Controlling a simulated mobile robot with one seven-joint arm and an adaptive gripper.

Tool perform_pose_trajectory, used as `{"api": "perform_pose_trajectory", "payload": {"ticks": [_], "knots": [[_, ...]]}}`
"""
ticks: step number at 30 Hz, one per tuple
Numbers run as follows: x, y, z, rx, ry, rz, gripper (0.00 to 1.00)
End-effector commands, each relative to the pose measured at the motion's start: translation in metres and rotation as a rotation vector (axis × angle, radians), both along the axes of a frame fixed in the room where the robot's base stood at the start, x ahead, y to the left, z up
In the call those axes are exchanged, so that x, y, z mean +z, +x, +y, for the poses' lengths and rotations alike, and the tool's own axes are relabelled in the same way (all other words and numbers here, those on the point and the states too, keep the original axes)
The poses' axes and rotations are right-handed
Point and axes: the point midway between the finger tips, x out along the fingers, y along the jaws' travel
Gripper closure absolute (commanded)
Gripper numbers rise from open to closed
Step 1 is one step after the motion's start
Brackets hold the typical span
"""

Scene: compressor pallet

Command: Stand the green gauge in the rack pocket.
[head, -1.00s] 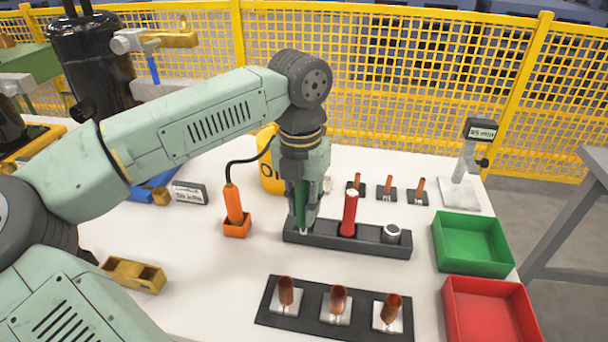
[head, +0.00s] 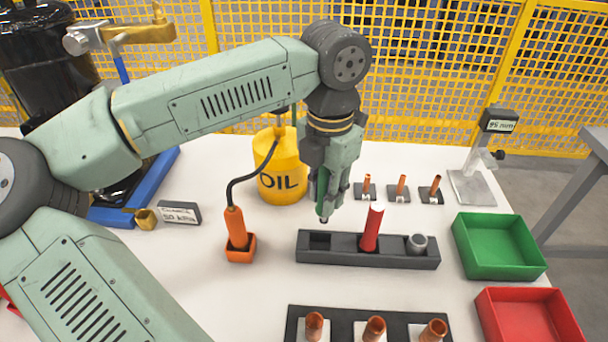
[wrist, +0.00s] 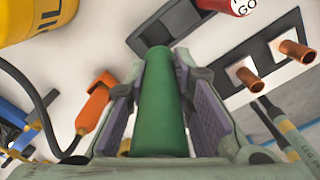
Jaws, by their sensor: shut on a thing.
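My gripper (head: 326,208) is shut on the green gauge (wrist: 160,105), a smooth green cylinder between both finger pads in the wrist view. In the head view only a strip of the green gauge (head: 322,188) shows between the fingers; its lower end is hard to make out. The gripper hangs above and behind the left part of the dark rack (head: 345,257). The rack's left square pocket (head: 320,240) looks empty. A red gauge (head: 372,228) stands, slightly tilted in view, in the middle, and a grey cylindrical piece (head: 417,244) sits at the right.
An orange tool in its orange holder (head: 240,252) stands left of the rack, its black cable near a yellow oil can (head: 280,170). Copper pieces stand behind and in front. A green tray (head: 500,268) and red tray (head: 530,310) are at right.

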Motion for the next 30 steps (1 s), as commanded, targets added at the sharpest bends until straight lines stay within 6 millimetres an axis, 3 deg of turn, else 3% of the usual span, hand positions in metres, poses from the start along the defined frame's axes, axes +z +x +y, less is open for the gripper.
{"api": "perform_pose_trajectory", "payload": {"ticks": [21, 30], "knots": [[-0.002, 0.0, 0.001, -0.001, 0.001, -0.002, 1.0], [-0.023, -0.001, 0.0, -0.002, 0.0, -0.001, 1.0]]}}
